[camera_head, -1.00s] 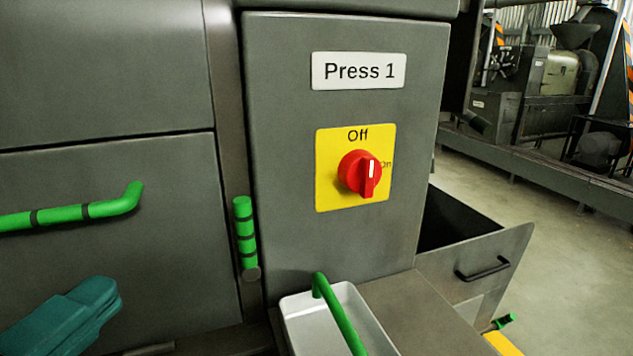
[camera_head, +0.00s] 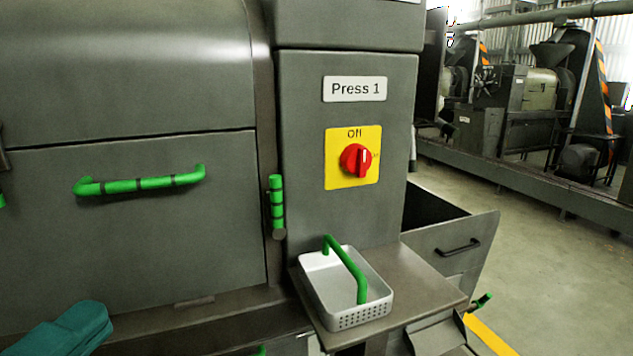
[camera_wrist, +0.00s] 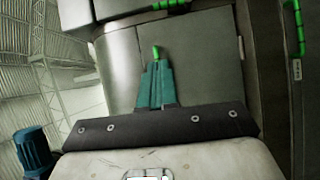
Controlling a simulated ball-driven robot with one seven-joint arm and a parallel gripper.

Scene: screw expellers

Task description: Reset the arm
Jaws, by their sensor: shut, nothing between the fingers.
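My gripper (camera_head: 100,318) shows as a teal shape at the lower left of the head view, in front of the grey press. In the wrist view its teal fingers (camera_wrist: 157,85) are together with nothing between them. Beyond their tips a green piece (camera_wrist: 155,52) shows; I cannot tell how far away it is. The fingers point toward a grey panel of the machine.
The press has a green handle (camera_head: 138,184), a short green lever (camera_head: 276,203) and a red knob (camera_head: 356,160) on a yellow plate. A perforated tray (camera_head: 360,316) with a green handle sits on a ledge. Open floor (camera_head: 545,260) lies right.

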